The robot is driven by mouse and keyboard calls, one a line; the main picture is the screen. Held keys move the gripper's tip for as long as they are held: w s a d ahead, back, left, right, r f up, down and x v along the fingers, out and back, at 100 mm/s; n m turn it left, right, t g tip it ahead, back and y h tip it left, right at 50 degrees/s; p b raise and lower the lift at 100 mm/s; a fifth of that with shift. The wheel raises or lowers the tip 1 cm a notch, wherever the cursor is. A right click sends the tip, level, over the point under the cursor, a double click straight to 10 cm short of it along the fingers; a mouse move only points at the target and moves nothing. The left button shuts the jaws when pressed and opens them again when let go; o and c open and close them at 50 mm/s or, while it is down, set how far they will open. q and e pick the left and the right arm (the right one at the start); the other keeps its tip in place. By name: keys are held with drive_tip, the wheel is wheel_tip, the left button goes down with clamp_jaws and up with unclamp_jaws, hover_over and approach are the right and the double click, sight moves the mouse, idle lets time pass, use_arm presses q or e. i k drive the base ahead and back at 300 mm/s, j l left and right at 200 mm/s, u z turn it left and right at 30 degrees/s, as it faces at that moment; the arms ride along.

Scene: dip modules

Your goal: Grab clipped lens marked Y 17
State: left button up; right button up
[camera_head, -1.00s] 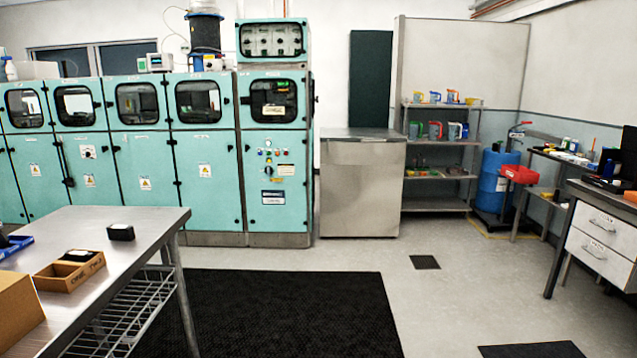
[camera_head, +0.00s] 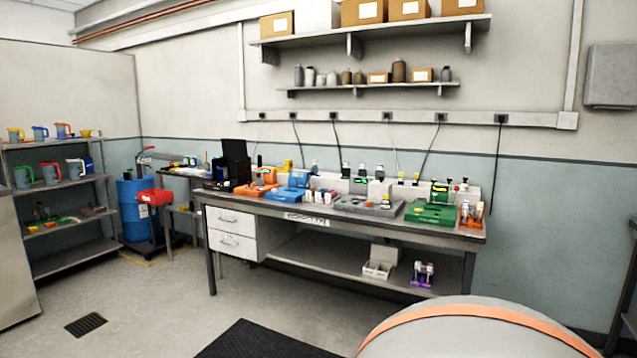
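I cannot make out a clipped lens marked Y 17 at this distance. A long workbench (camera_head: 352,229) stands against the wall with many small items on it. On its top are an orange tray (camera_head: 257,189), a blue case (camera_head: 287,193), a grey case (camera_head: 368,206) and a green case (camera_head: 432,213). Their small contents and labels are too small to read. Neither of my grippers shows in the head view.
A blue barrel (camera_head: 136,208) and a red bin (camera_head: 155,197) stand left of the bench. A metal shelf (camera_head: 70,183) holds jugs. A rounded grey shape with an orange band (camera_head: 470,331) fills the lower right. Floor before the bench is open, with a dark mat (camera_head: 262,343).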

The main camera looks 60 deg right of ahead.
sight(260, 181)
drive_tip(key=z, duration=1.7)
drive_tip(key=i+j+u, duration=0.15)
drive_tip(key=i+u, duration=0.3)
drive_tip(key=i, duration=2.15)
drive_tip(key=i+j+z, duration=0.2)
drive_tip(key=i, duration=0.2)
drive_tip(key=i+z, duration=0.25)
drive_tip(key=i, duration=0.15)
drive_tip(key=i+j+z, duration=1)
drive_tip(key=i+j, duration=0.05)
drive_tip(key=i, duration=0.05)
